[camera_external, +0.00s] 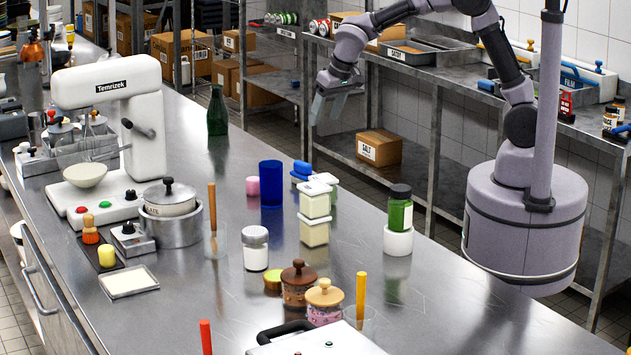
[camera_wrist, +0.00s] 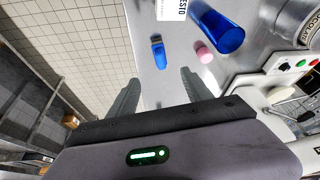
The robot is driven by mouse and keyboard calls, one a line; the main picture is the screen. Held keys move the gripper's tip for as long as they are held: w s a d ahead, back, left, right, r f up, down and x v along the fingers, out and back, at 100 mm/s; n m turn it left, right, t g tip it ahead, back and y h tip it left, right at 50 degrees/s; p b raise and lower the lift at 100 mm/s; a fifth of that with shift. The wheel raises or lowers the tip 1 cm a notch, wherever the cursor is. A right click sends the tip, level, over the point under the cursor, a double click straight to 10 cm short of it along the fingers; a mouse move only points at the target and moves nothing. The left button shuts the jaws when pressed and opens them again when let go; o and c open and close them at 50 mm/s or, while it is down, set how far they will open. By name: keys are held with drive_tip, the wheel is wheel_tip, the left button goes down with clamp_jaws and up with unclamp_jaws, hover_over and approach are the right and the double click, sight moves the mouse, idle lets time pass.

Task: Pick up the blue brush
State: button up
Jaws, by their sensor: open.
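A small blue object, which looks like the blue brush (camera_external: 302,167), lies on the steel counter just behind the stacked pale tubs. In the wrist view the blue brush (camera_wrist: 160,54) lies ahead of the fingertips, roughly in line with the gap between them, with a small brownish end at the top. My gripper (camera_external: 325,113) is raised over the counter's far right edge, beyond the brush and apart from it. In the wrist view my gripper (camera_wrist: 160,78) has its two fingers spread with nothing between them.
A blue cup (camera_external: 271,184) and a pink cylinder (camera_external: 252,186) stand left of the brush. Stacked pale tubs (camera_external: 314,232) stand close in front. A green jar (camera_external: 399,212) is to the right. A green bottle (camera_external: 217,112) stands farther back. The counter edge drops to floor.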

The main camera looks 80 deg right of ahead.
drive_tip(key=w+f, duration=0.3)
drive_tip(key=w, duration=0.1)
drive_tip(key=b, duration=0.3)
approach(300, 171)
drive_tip(key=x, duration=0.2)
drive_tip(key=d+x, duration=0.1)
drive_tip(key=x, duration=0.2)
drive_tip(key=shift+w, duration=0.25)
drive_tip(key=x, duration=0.2)
drive_tip(key=b+x, duration=0.1)
drive_tip(key=x, duration=0.1)
drive_tip(key=b+x, duration=0.1)
drive_tip(key=x, duration=0.1)
drive_tip(key=shift+s+d+f, duration=0.1)
drive_tip(key=shift+d, duration=0.3)
drive_tip(key=shift+s+r, duration=0.1)
drive_tip(key=shift+r, duration=0.1)
drive_tip(key=shift+c, duration=1.1)
clamp_jaws()
